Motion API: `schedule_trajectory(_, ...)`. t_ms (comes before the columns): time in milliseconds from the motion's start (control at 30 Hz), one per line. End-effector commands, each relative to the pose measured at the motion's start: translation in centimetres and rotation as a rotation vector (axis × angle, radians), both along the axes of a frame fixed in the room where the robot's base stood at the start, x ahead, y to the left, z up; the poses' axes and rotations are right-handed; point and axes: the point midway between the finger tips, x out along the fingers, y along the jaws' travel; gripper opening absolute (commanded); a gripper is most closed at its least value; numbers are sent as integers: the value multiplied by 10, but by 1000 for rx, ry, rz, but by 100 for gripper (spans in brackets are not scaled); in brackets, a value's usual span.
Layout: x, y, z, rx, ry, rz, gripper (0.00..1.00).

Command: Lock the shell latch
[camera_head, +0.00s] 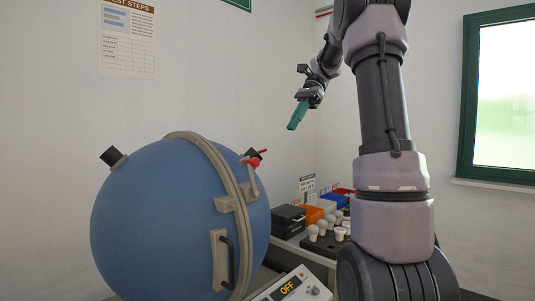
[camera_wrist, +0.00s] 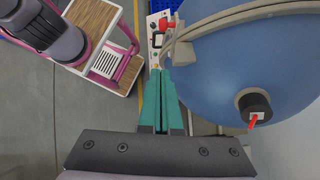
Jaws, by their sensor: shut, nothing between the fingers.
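The blue spherical shell (camera_head: 150,215) stands at the lower left of the head view, with a beige rim band around it. A latch arm with a red knob (camera_head: 253,163) stands up at the band's upper right. The shell (camera_wrist: 235,65) fills the right of the wrist view. A red knob (camera_wrist: 167,25), which looks like the latch's, shows beside the band there, beyond my fingertips. My gripper (camera_head: 293,126) is shut and empty, with its teal fingers in the air to the upper right of the latch, apart from it. In the wrist view the fingers (camera_wrist: 160,75) lie together.
A black handle (camera_head: 228,258) sits on the shell's front. A control box (camera_head: 295,287) reading OFF is below right. Several white bulbs (camera_head: 320,228), a black box (camera_head: 288,220) and coloured bins stand behind. A black port with a red lever (camera_wrist: 254,122) juts from the shell.

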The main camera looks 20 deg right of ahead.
Motion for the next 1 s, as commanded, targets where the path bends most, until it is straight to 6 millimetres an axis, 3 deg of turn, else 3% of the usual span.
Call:
schedule_trajectory(233,-5,12,-14,1,0,4,0)
schedule_trajectory(633,-23,60,-80,0,1,3,0)
schedule_trajectory(800,-32,83,-82,1,-2,4,0)
schedule_trajectory(1000,-36,95,-83,0,-1,2,0)
